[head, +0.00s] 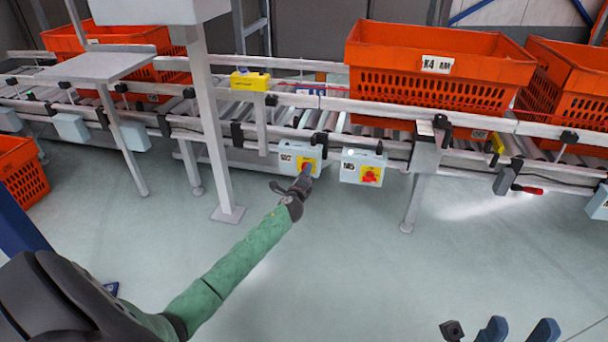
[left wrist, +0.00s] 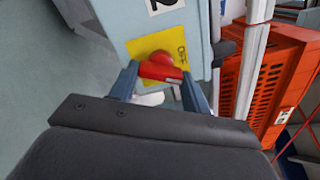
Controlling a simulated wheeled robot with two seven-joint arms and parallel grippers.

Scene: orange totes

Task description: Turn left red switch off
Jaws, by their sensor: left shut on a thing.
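The left switch box (head: 290,152) is light grey with a yellow plate, mounted on the conveyor's front rail. My left gripper (head: 305,172) reaches it and hides its red switch in the head view. In the left wrist view, the red switch (left wrist: 160,71) sits on the yellow plate beside the word OFF. My left gripper's fingers (left wrist: 160,84) are on either side of its handle, shut on it.
The roller conveyor (head: 330,103) runs across the scene. A large orange tote (head: 400,60) stands on it, with another (head: 565,75) to its right. A yellow box (head: 250,81) sits on the rail. A grey post (head: 207,125) stands left of my arm. The floor in front is clear.

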